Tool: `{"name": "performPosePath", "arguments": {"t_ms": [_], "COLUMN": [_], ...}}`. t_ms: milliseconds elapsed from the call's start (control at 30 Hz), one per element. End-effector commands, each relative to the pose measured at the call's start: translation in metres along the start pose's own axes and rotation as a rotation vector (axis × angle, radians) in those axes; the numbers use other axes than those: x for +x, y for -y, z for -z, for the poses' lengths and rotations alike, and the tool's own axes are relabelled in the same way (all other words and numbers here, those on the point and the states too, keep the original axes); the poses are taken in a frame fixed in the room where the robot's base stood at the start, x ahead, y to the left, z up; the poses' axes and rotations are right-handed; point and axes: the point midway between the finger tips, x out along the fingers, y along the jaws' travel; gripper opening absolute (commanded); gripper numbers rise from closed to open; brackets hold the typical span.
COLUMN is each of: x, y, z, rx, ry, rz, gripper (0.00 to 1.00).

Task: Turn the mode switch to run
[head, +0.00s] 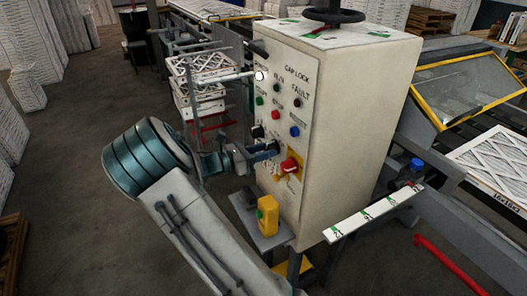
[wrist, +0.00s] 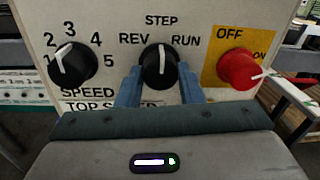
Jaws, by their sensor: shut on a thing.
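The mode switch (wrist: 159,68) is a black round knob on the cream control panel, labelled REV, STEP and RUN in the wrist view. Its white pointer line stands nearly straight up, at STEP. RUN is to the upper right of the knob. My gripper (wrist: 159,78) has one blue finger on each side of the knob and is shut on it. In the head view my gripper (head: 268,150) reaches the panel face from the left, and its fingers largely hide the mode switch there.
Left of the switch is a black speed knob (wrist: 73,65). Right of it is a red OFF/ON knob (wrist: 238,69) on a yellow plate, close by. Push buttons and lamps sit above on the control cabinet (head: 360,120). A yellow box (head: 268,214) stands below my gripper.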

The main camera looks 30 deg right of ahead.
Motion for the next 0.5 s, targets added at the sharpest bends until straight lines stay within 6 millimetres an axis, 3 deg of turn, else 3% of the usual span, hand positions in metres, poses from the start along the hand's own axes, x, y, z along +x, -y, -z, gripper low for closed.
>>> {"name": "performPosePath", "arguments": {"t_ms": [500], "x": [-0.0006], "y": [-0.0011], "z": [0.0014], "rx": [0.309], "ry": [-0.020], "rz": [-0.003], "gripper": [0.11]}}
